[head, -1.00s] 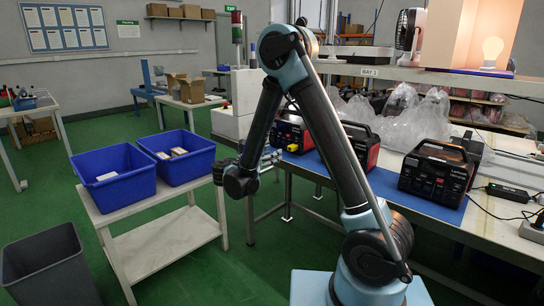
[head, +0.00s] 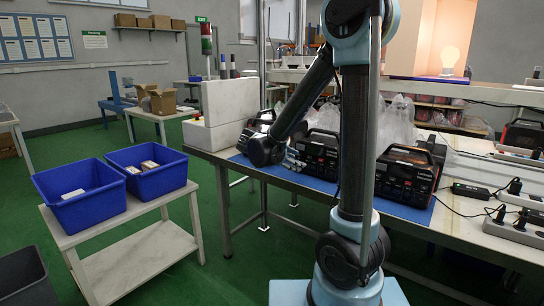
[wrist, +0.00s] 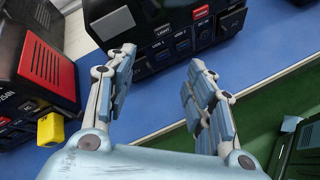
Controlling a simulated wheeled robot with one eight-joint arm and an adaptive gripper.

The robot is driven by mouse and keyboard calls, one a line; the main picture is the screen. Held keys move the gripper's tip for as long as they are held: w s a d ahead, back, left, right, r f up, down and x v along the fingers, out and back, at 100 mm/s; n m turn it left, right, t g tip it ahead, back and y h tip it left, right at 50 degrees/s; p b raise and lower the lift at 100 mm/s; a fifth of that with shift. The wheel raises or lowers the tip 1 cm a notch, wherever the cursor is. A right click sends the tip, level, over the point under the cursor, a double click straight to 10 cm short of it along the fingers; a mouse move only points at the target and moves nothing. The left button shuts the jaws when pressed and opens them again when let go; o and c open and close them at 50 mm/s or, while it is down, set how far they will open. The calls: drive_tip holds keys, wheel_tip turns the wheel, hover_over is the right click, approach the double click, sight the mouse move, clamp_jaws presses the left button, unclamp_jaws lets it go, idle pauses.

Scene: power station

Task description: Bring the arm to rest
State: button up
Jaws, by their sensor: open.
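My arm stands in front of the workbench in the head view, with its upper part folded down to the left. My gripper (head: 293,158) hangs at the front of the bench, close to the middle black power station (head: 320,157). In the wrist view my gripper (wrist: 160,68) has its two fingers spread wide with nothing between them. A black power station with buttons (wrist: 175,38) lies just beyond the fingertips, over the blue mat (wrist: 264,42). I cannot tell whether the fingers touch it.
A black power station with a red panel (wrist: 47,68) and a yellow plug (wrist: 50,129) are left in the wrist view. Another power station (head: 405,176) stands right of my arm. Two blue bins (head: 80,205) sit on a white cart (head: 120,226). Green floor lies between cart and bench.

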drive_tip(key=s+d+m, duration=0.1)
drive_tip(key=s+d, duration=0.1)
drive_tip(key=s+d+m+g+y, duration=0.1)
drive_tip(key=s+d, duration=0.1)
drive_tip(key=s+d+m+g, duration=0.1)
drive_tip(key=s+d+m, duration=0.1)
drive_tip(key=d, duration=0.1)
drive_tip(key=shift+d+f, duration=0.1)
drive_tip(key=shift+f, duration=0.15)
drive_tip(key=s+d+f+m+g+y, duration=0.1)
drive_tip(key=s+f+m+y, duration=0.3)
drive_tip(key=s+m, duration=0.3)
drive_tip(key=s+d+f+m+g+y, duration=0.2)
drive_tip(key=s+m, duration=0.6)
drive_tip(key=s, duration=0.8)
wheel_tip(320, 180, down, 2)
drive_tip(key=shift+s+f+m+y, duration=0.15)
drive_tip(key=shift+s+m+y, duration=0.2)
drive_tip(key=shift+y, duration=0.85)
